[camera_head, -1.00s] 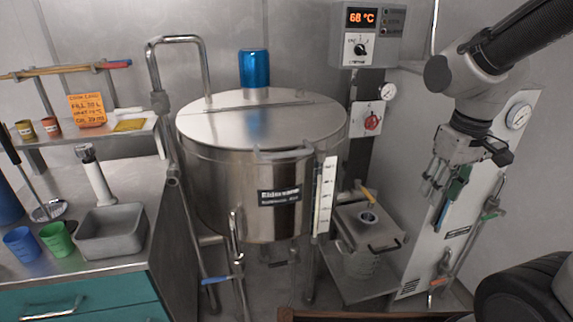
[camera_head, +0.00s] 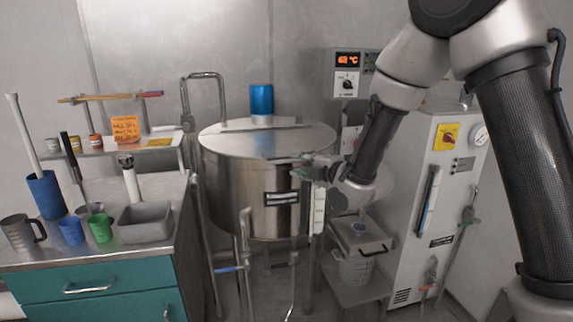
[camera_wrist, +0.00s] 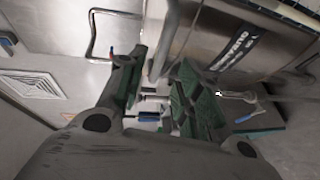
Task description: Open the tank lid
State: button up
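The steel tank (camera_head: 245,190) stands mid-picture in the head view. Its flat round lid (camera_head: 270,138) lies closed on top, with a blue cylinder (camera_head: 261,99) behind it. My gripper (camera_head: 292,167) is at the front right rim, and its fingers point left toward the place of the lid's front handle, which is largely hidden. In the wrist view my gripper (camera_wrist: 160,98) shows two green-padded fingers spread apart. A steel bar (camera_wrist: 168,38) passes near the gap; I cannot tell whether it is the handle or whether it lies between the fingers.
A bench (camera_head: 100,262) with cups and a grey basin (camera_head: 146,222) is at the left. A control box (camera_head: 347,74) hangs behind the tank.

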aim_at(288, 161)
jog(key=x, duration=0.7)
jog(key=shift+w+a, duration=0.2)
jog(key=shift+w, duration=0.1)
grip_shut()
